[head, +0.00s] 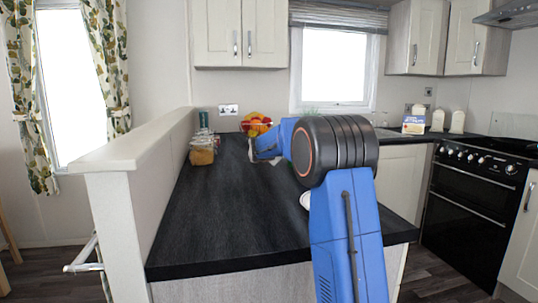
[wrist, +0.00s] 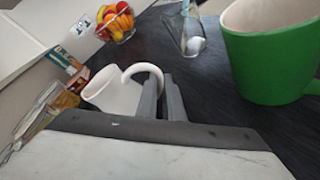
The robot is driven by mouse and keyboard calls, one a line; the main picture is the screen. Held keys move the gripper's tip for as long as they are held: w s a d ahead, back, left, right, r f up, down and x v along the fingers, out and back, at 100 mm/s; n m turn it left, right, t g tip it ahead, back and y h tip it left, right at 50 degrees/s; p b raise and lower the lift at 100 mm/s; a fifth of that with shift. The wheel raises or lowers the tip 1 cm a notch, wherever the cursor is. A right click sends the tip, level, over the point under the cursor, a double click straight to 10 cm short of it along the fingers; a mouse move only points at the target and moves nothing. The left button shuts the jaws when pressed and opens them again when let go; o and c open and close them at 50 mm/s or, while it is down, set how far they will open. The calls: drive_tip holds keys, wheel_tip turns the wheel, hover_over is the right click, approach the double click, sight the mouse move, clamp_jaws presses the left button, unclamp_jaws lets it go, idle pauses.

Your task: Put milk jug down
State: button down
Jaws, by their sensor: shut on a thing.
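The milk jug (wrist: 115,93) is white with a curved handle and shows in the wrist view, left of my fingers. My gripper (wrist: 162,82) is shut on the jug's handle, with its two grey fingers close together. I cannot tell whether the jug's base touches the dark worktop (wrist: 220,100). In the head view my blue arm reaches over the worktop (head: 215,215) and hides most of the gripper and jug.
A green mug (wrist: 268,62) stands close on the right in the wrist view. A fruit bowl (wrist: 117,28), a clear glass item (wrist: 184,38) and packets (wrist: 66,92) are nearby. A white round item (head: 305,200) sits partly behind my arm. The front-left worktop is clear.

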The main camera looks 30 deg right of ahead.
drive_tip(key=shift+f, duration=0.1)
drive_tip(key=c, duration=1.9)
unclamp_jaws()
drive_tip(key=v, duration=1.2)
